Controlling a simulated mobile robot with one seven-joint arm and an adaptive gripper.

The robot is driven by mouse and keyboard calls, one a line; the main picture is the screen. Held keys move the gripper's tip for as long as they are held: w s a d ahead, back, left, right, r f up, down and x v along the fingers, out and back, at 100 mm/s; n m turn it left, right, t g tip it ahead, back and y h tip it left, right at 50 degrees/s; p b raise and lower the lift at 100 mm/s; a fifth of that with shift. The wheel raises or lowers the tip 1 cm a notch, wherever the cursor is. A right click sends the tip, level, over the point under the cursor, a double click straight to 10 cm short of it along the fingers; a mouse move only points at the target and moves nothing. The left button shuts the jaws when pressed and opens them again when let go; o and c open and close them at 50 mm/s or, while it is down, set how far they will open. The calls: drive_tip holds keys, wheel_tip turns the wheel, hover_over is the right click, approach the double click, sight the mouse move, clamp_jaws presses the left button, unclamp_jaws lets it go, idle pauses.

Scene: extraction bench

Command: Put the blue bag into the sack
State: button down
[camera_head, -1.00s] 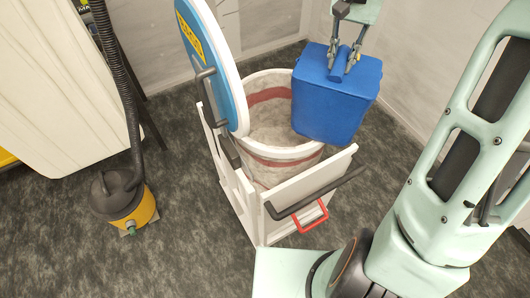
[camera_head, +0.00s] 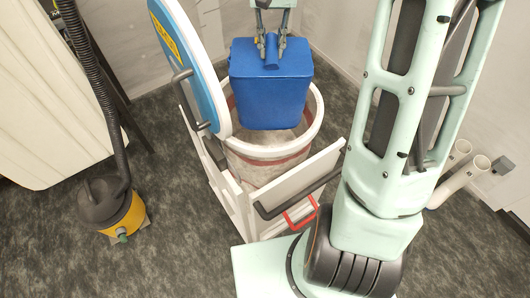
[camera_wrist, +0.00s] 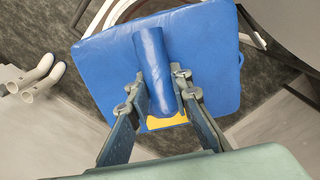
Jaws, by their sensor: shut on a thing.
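The blue bag (camera_head: 270,92) hangs upright from my gripper (camera_head: 271,50) in the head view. My gripper is shut on the ridge on top of the bag. In the wrist view the fingers (camera_wrist: 155,98) close on this ridge, and the blue bag (camera_wrist: 205,50) spreads out beneath. The sack (camera_head: 262,160) is a pale, open round sack with a red band, held in a white frame. The bag overlaps the sack's opening in the head view and hides much of it. Whether the bag's bottom is below the rim I cannot tell.
A blue-and-white round lid (camera_head: 190,65) stands raised at the sack's left. The white frame (camera_head: 300,178) has a dark handle and a red bracket (camera_head: 300,213). A black-and-yellow canister (camera_head: 115,207) with a hose stands left. Pale pipes (camera_head: 460,172) are at the right.

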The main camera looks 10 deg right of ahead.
drive_tip(key=w+f+n+b, duration=0.1)
drive_tip(key=f+n+b, duration=0.1)
drive_tip(key=f+n, duration=0.1)
drive_tip(key=w+f+n+b, duration=0.1)
drive_tip(key=f+n+b, duration=0.1)
drive_tip(key=f+n, duration=0.1)
drive_tip(key=w+f+n+b, duration=0.1)
drive_tip(key=f+n, duration=0.2)
drive_tip(key=n, duration=0.2)
drive_tip(key=shift+d+f+b, duration=0.25)
drive_tip(key=shift+b, duration=0.15)
drive_tip(key=w+f+n+b, duration=0.1)
drive_tip(key=f+n, duration=0.2)
drive_tip(key=f+n+b, duration=0.2)
drive_tip(key=f+n, duration=0.1)
drive_tip(key=w+f+n+b, duration=0.1)
drive_tip(key=f+n+b, duration=0.1)
drive_tip(key=n, duration=0.2)
drive_tip(key=shift+w+d+f, duration=0.25)
drive_tip(key=shift+w+f, duration=0.05)
drive_tip(key=shift+f, duration=0.1)
drive_tip(key=f+n, duration=0.1)
drive_tip(key=f+n+b, duration=0.1)
drive_tip(key=n, duration=0.1)
drive_tip(key=shift+w+d+f+b, duration=0.1)
drive_tip(key=shift+w+f+b, duration=0.2)
drive_tip(key=shift+w, duration=0.1)
wheel_tip(320, 180, down, 10)
drive_tip(key=shift+f, duration=0.1)
